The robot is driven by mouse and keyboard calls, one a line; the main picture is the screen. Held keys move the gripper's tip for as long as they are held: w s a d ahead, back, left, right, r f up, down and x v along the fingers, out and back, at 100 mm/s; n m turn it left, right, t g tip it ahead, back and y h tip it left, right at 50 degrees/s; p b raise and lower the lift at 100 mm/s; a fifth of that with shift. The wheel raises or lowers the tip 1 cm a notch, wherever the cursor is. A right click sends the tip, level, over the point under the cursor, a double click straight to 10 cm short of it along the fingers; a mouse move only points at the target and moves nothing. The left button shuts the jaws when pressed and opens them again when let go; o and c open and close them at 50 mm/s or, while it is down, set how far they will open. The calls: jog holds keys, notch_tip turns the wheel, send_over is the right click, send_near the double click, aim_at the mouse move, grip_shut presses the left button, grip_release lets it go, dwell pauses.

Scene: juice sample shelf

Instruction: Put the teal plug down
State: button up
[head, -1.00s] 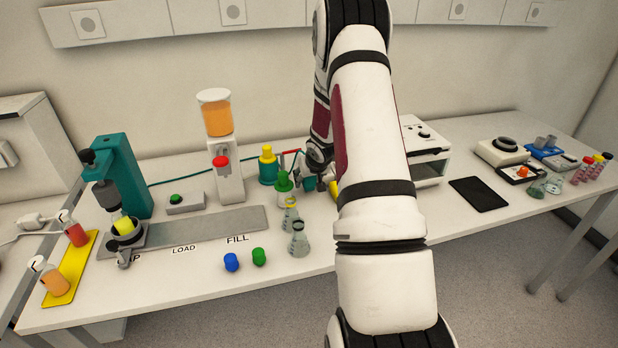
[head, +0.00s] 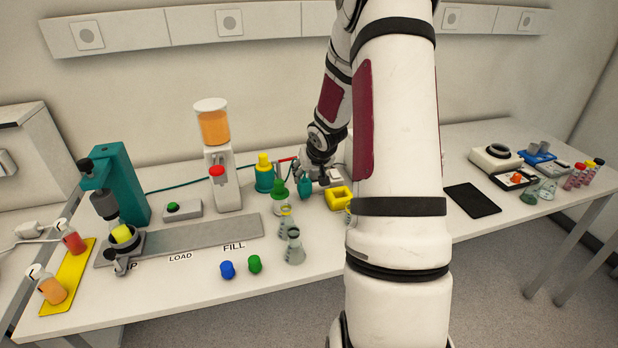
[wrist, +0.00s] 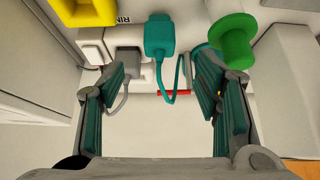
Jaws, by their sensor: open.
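The teal plug (wrist: 160,38) shows in the wrist view at the top middle, beside a printed label that is partly cut off. Its teal cord (wrist: 170,98) loops down from it and back up. My gripper (wrist: 155,97) is open, with its two teal-padded fingers wide apart and nothing between the pads. The plug is beyond the fingertips and apart from them. In the head view my gripper (head: 318,178) is low over the back middle of the bench; I cannot tell the plug from the teal fingers there.
A grey plug (wrist: 128,62) sits at a white socket block (wrist: 92,50), left of the teal plug. A green funnel-like piece (wrist: 234,42) is close on the right. A yellow holder (head: 339,197) stands right of my gripper. Flasks (head: 293,250) stand in front.

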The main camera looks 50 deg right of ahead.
jog(key=s+a+r+n, duration=0.1)
jog(key=s+a+r, duration=0.2)
jog(key=a+r, duration=0.7)
jog(key=s+a+r+n, duration=0.2)
jog(key=s+a+r, duration=0.1)
jog(key=a+r, duration=0.7)
jog(key=s+a+r+n+y, duration=0.1)
jog(key=s+a+r, duration=0.1)
jog(key=s+a, duration=0.6)
jog(key=s+a+r+n+y, duration=0.2)
jog(key=s+a, duration=0.6)
jog(key=a, duration=0.2)
jog(key=shift+s+r+y, duration=0.3)
jog(key=shift+s+r, duration=0.1)
jog(key=shift+w+f+b, duration=0.45)
jog(key=shift+w, duration=0.05)
